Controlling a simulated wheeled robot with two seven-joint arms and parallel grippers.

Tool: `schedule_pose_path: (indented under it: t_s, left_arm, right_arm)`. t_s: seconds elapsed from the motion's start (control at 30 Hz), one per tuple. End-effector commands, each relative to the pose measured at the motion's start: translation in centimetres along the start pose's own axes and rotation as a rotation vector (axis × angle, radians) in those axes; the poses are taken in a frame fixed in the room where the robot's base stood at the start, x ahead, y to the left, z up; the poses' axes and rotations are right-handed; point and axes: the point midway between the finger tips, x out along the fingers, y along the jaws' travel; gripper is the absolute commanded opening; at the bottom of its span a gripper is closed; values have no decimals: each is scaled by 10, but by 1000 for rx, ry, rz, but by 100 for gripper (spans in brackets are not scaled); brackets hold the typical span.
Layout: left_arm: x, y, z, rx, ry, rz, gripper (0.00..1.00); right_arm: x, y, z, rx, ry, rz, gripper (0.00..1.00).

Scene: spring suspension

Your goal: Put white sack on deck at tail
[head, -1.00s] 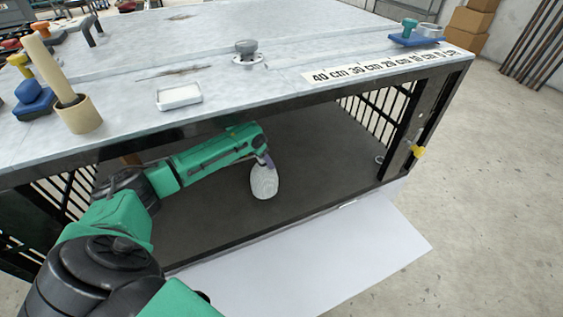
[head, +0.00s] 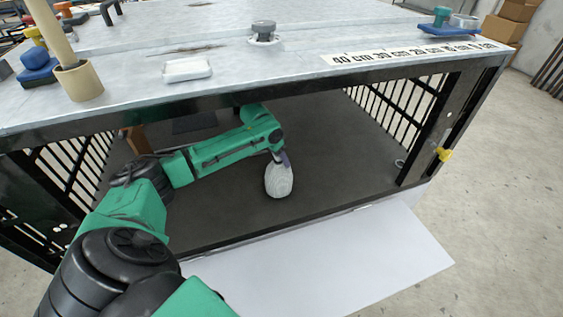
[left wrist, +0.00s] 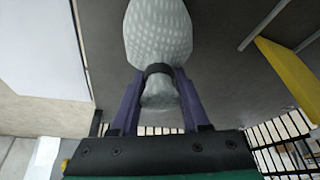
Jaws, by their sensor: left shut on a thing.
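The white sack (head: 279,181) hangs below my left gripper (head: 280,157), inside the open-fronted space under the metal top. In the left wrist view the purple fingers of my left gripper (left wrist: 160,95) are shut on the narrow neck of the white sack (left wrist: 158,32), just by its dark band. The sack is upright over the dark deck (head: 340,160), near its front edge. I cannot tell whether its bottom touches the deck. My right gripper is not in view.
The metal top (head: 220,70) covers the space from above, with a ruler strip (head: 410,52) along its edge. Barred walls (head: 400,110) stand at both sides. A white flap (head: 340,255) extends out in front. The deck right of the sack is clear.

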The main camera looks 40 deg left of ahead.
Motion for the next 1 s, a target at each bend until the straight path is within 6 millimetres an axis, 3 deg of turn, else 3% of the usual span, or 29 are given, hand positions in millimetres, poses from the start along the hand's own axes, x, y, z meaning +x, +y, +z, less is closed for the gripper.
schedule_pose_path:
  t_s: [0.07,0.1,0.17,0.53,0.83,1.0]
  left_arm:
    - [-2,0,-1,0,3,0,0]
    - [0,0,0,0,-1,1,53]
    - [0,0,0,0,-1,1,76]
    - [-6,0,0,0,0,1,76]
    - [-64,-1,0,0,0,-1,76]
    - [-76,0,0,0,-1,1,76]
  right_arm:
    - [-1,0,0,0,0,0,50]
    - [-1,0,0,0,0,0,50]
    - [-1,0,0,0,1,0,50]
    - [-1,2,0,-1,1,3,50]
    - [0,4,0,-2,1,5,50]
    - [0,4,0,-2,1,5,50]
